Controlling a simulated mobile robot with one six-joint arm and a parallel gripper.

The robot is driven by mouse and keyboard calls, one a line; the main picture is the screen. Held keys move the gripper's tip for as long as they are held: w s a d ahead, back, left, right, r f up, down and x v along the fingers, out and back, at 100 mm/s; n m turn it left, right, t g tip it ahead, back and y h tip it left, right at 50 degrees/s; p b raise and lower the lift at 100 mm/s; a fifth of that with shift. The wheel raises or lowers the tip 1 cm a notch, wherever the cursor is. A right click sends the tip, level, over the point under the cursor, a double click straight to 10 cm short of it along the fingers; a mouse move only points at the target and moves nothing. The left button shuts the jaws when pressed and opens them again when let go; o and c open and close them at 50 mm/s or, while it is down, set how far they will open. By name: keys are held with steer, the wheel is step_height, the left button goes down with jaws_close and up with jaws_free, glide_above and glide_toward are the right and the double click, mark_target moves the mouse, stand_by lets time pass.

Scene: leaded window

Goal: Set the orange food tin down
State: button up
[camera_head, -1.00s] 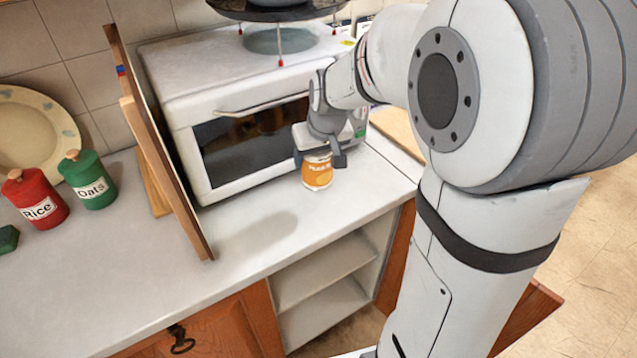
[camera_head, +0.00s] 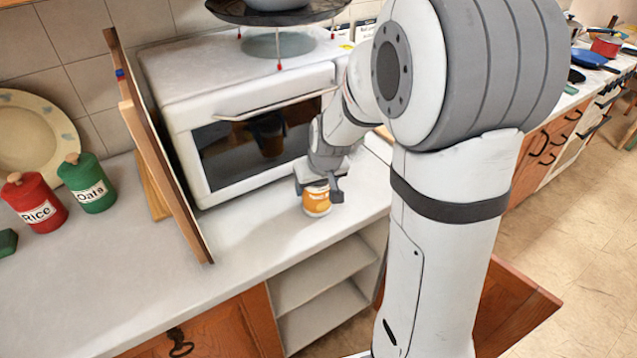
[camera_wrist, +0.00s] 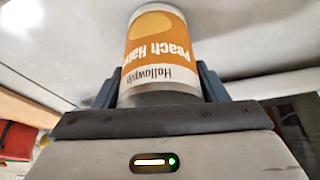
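The orange food tin (camera_head: 316,202) is upright at the counter's front part, before the microwave. Its base is at or very close to the worktop; I cannot tell whether it touches. My gripper (camera_head: 319,191) is over its top, with the fingers on both sides of it. In the wrist view the tin (camera_wrist: 158,50) shows its peach label upside down. The fingers of my gripper (camera_wrist: 160,88) lie close against its sides, shut on it. The white counter (camera_head: 246,238) runs beneath.
A white microwave (camera_head: 180,100) stands behind the tin, with a dark rack (camera_head: 282,13) on top. Upright wooden boards (camera_head: 165,160) lean at its left. Counter left of the tin is free.

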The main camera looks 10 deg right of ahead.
steer(key=o, duration=0.4)
steer(key=shift+o, duration=0.2)
steer(key=shift+r, duration=0.1)
